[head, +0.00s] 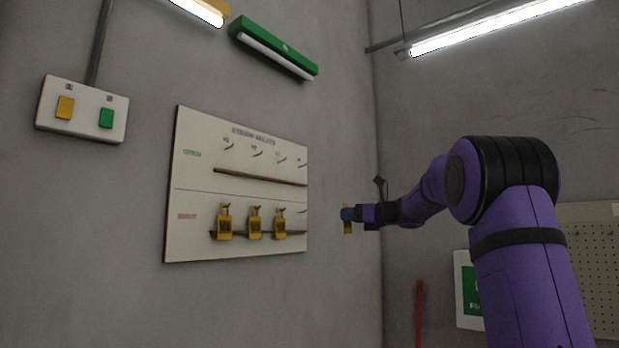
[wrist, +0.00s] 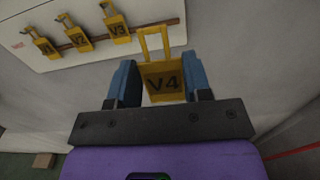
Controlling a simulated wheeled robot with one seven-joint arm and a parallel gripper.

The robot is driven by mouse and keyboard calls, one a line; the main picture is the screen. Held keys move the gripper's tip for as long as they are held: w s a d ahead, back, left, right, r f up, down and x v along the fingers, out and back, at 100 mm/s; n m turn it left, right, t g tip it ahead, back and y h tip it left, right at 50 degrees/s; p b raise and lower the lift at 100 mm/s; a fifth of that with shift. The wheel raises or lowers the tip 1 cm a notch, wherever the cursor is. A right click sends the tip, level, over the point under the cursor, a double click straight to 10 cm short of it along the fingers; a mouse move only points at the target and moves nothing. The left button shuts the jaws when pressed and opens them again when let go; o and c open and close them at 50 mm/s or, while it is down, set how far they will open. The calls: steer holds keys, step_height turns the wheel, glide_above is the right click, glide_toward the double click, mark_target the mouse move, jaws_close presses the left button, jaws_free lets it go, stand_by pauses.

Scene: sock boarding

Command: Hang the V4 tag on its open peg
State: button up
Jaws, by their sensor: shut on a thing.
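The yellow V4 tag (wrist: 163,85) is between the blue fingers of my gripper (wrist: 160,85) in the wrist view, with its loop pointing up the picture. In the head view the tag (head: 347,226) hangs upright in my gripper (head: 348,214), to the right of the white board (head: 190,240) and apart from it. The board has an upper row of bare pegs (head: 257,152) and a lower row. Three yellow tags hang on the lower row: V1 (wrist: 42,45), V2 (wrist: 75,38) and V3 (wrist: 116,24). A lower peg (head: 302,211) right of V3 is bare.
Brown ledges (head: 260,177) run across the board. A switch box (head: 82,108) and a green lamp (head: 273,48) are on the wall above. A red pole (head: 420,312) and a green sign (head: 470,290) are at the lower right. The space between tag and board looks clear.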

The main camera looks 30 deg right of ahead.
steer(key=shift+w, duration=0.1)
stand_by(0.3)
steer(key=w+a+r+m+h, duration=0.2)
steer(key=w+r+h, duration=0.15)
steer(key=r, duration=0.45)
steer(key=w+a+r+m+h, duration=0.1)
steer(key=w+r+h, duration=0.3)
steer(key=r, duration=0.5)
steer(key=shift+h, duration=0.65)
steer(key=shift+w+a+f, duration=0.3)
steer(key=shift+w+a, duration=0.3)
steer(key=shift+w, duration=0.75)
steer(key=shift+w+a+f, duration=0.35)
steer(key=shift+w+a, duration=0.2)
steer(key=shift+w, duration=0.85)
steer(key=shift+w+a+f, duration=0.3)
steer(key=shift+w+a, duration=0.3)
steer(key=shift+w, duration=0.75)
steer(key=o, duration=1)
